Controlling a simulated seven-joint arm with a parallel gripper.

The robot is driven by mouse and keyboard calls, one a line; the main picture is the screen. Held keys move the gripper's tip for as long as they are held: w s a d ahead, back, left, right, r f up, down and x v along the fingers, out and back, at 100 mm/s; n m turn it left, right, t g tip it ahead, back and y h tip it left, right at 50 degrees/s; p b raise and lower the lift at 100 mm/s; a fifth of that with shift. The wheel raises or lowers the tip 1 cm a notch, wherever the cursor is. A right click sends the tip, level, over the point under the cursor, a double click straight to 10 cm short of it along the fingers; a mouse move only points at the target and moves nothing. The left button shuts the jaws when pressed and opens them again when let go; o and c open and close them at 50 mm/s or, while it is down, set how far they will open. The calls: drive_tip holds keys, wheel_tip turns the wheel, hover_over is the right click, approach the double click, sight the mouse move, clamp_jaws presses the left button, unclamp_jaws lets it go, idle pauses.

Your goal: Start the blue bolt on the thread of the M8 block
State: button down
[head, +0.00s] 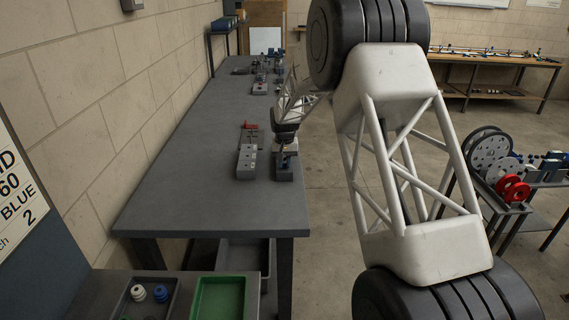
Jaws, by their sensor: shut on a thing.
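My gripper (284,146) is at the end of my arm, small and far off, above the right edge of the long grey bench. It points down and is shut, right over a dark grey block (284,173) that looks like the M8 block. The blue bolt cannot be made out; the fingers and the distance hide what is between them. I cannot tell whether the bolt touches the block's thread.
A lighter grey block (246,162) with holes and a red-handled item (250,126) sit just left. More fixtures (261,84) stand farther along the bench (185,165). A green tray (219,299) is in front. The left part of the bench is clear.

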drive_tip(key=shift+r, duration=2.45)
drive_tip(key=w+a+r, duration=0.2)
drive_tip(key=a+r, duration=0.1)
drive_tip(key=a, duration=1.2)
drive_tip(key=shift+f, duration=0.2)
drive_tip(key=shift+f, duration=1.4)
drive_tip(key=shift+f, duration=2.2)
